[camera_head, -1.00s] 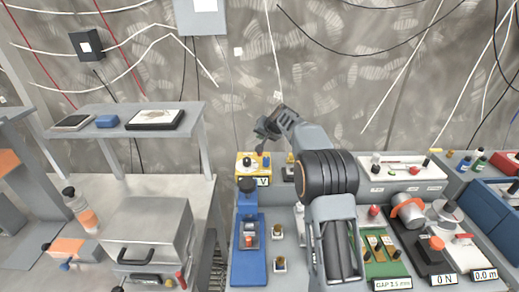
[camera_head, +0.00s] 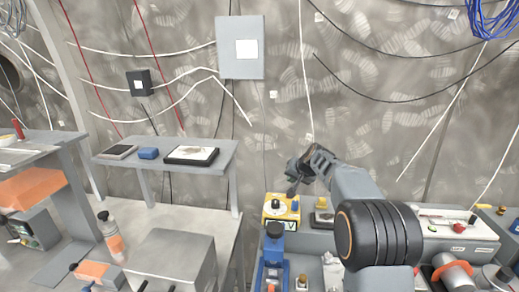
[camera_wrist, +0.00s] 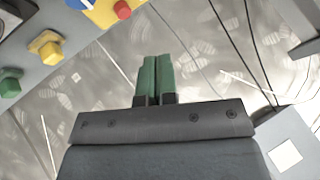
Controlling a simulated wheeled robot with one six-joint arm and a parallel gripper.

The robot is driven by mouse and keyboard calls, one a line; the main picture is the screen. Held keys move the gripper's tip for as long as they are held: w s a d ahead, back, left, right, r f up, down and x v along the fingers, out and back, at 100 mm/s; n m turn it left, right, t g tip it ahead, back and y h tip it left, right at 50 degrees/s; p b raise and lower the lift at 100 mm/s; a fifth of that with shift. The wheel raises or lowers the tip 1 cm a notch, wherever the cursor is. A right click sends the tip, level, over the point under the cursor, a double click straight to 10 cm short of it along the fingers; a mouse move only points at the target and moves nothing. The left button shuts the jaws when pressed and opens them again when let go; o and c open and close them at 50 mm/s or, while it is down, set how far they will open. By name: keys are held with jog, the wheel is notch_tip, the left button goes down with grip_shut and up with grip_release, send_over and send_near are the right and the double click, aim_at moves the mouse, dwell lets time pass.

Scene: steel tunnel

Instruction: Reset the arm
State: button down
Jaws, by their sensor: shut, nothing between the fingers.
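My gripper (camera_head: 297,178) is raised over the back of the bench, in front of the wall, at the end of my bent arm. In the wrist view its two green fingers (camera_wrist: 157,75) are together with nothing between them. In the head view the fingertips are small and dark. A yellow device (camera_head: 281,208) with a dial stands below the gripper, apart from it.
A blue device (camera_head: 273,255) stands in front of the yellow one. A grey metal box (camera_head: 172,262) is on the left table, with a bottle (camera_head: 110,236) beside it. A raised shelf (camera_head: 215,158) holds small items. The space around the gripper is open.

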jog(key=s+a+r+n+g+h, duration=0.1)
jog(key=s+r+n+g, duration=0.15)
jog(key=s, duration=1.65)
jog(key=s+f+h, duration=0.1)
jog(key=s+f, duration=0.2)
jog(key=s, duration=0.6)
jog(key=s+d+f+g+h, duration=0.1)
jog(key=s+f, duration=0.2)
jog(key=s, duration=0.7)
jog(key=shift+n, duration=0.45)
